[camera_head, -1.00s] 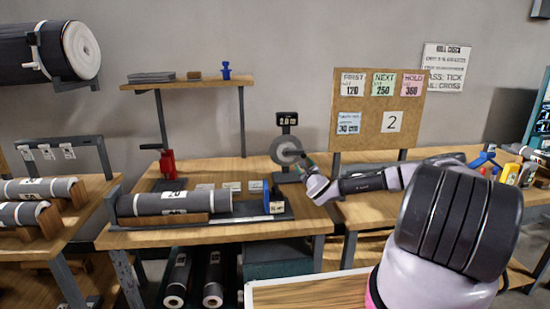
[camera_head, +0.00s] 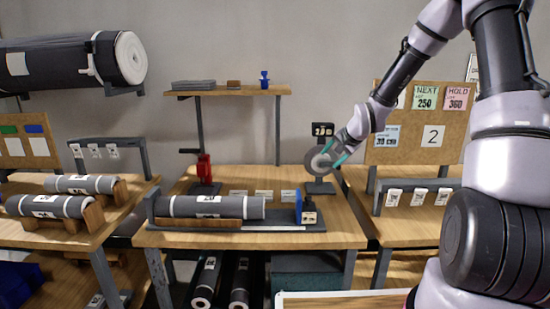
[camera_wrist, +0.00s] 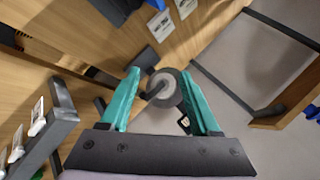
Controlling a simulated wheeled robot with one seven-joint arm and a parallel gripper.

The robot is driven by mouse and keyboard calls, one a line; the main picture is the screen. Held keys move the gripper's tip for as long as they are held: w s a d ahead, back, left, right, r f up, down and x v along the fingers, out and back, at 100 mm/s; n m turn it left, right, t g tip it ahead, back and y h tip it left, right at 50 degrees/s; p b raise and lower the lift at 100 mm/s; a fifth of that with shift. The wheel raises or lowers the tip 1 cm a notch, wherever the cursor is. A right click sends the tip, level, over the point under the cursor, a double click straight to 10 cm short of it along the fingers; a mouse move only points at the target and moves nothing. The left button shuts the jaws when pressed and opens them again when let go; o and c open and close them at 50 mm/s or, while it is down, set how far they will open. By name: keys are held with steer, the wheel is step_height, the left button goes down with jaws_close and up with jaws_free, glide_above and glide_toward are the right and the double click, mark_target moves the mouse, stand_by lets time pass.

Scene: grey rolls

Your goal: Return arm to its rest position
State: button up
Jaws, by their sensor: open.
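My gripper (camera_head: 338,150) is open, with teal fingers, at the upper right of the middle bench in the head view. My arm reaches down to it from the upper right. A grey disc with a pale centre (camera_head: 318,162) stands upright on a small dark base under a black display (camera_head: 322,129), just left of the fingers. In the wrist view my gripper (camera_wrist: 160,78) has its two fingers spread wide. The grey disc (camera_wrist: 163,88) shows between them; I cannot tell whether it is between the fingers or beyond them.
A grey roll (camera_head: 225,207) lies in a cradle on the middle bench, with a blue-faced block (camera_head: 304,207) at its right end. A red device (camera_head: 205,168) and a shelf (camera_head: 230,91) stand behind. A pinboard (camera_head: 400,150) and card stands (camera_head: 420,192) are at right.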

steer(key=s+d+r+n+h, duration=0.1)
steer(key=s+d+r+h, duration=0.1)
steer(key=s+r, duration=0.6)
steer(key=s+d+r+n+h, duration=0.1)
steer(key=s+d+r+n, duration=0.15)
steer(key=s+r, duration=0.95)
steer(key=s, duration=0.5)
steer(key=s+r+y, duration=0.1)
steer(key=s+r, duration=0.3)
steer(key=s, duration=0.5)
steer(key=shift+s+d+n+g+y, duration=0.2)
steer(key=shift+s+n+g+y, duration=0.1)
steer(key=shift+n, duration=0.15)
